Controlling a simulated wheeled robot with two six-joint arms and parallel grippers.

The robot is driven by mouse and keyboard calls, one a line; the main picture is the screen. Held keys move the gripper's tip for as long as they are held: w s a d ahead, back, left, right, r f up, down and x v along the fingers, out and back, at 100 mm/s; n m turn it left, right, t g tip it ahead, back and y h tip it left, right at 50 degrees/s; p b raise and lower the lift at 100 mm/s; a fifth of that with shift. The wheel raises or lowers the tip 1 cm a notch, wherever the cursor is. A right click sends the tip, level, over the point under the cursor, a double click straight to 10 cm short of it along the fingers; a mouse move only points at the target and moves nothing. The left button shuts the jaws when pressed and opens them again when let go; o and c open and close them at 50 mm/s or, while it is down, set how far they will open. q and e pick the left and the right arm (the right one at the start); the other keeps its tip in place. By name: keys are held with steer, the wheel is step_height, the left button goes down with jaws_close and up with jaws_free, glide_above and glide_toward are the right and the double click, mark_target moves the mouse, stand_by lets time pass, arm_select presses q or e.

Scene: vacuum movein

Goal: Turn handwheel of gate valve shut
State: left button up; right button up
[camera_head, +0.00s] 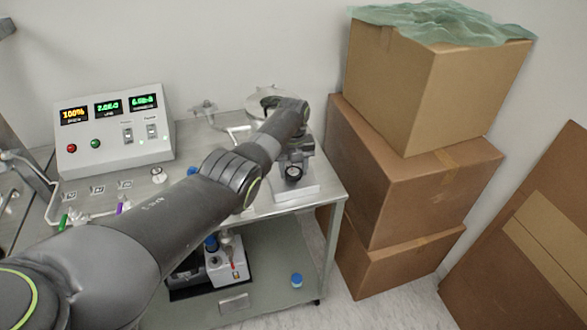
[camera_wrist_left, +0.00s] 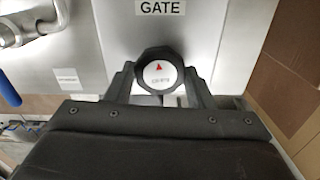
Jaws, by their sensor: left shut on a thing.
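The handwheel of the gate valve is a dark, many-sided knob with a white cap and a red arrow (camera_wrist_left: 158,74). It sits below the GATE label (camera_wrist_left: 162,8) in the left wrist view, with the arrow pointing up in that picture. My left gripper (camera_wrist_left: 157,92) is shut on the handwheel, one finger on each side of it. In the head view my left arm reaches across the cart to the valve, and the gripper (camera_head: 292,158) is partly hidden by my wrist. My right gripper is not in view.
A control box (camera_head: 113,130) with lit displays, one reading 100%, stands at the cart's back left. Stacked cardboard boxes (camera_head: 415,185) stand close to the cart's right. The cart top (camera_head: 312,205) holds pipe fittings; its lower shelf holds a pump (camera_head: 228,265) and a blue-capped item (camera_head: 297,280).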

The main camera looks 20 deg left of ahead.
mark_target(294, 172)
arm_select(q)
steer(key=shift+w+r+m, duration=0.1)
steer(key=shift+m, duration=0.5)
steer(key=o, duration=1)
steer(key=shift+c, duration=0.2)
steer(key=shift+r, duration=0.3)
step_height(294, 172, up, 17)
steer(key=b, duration=0.2)
steer(key=shift+f, duration=0.15)
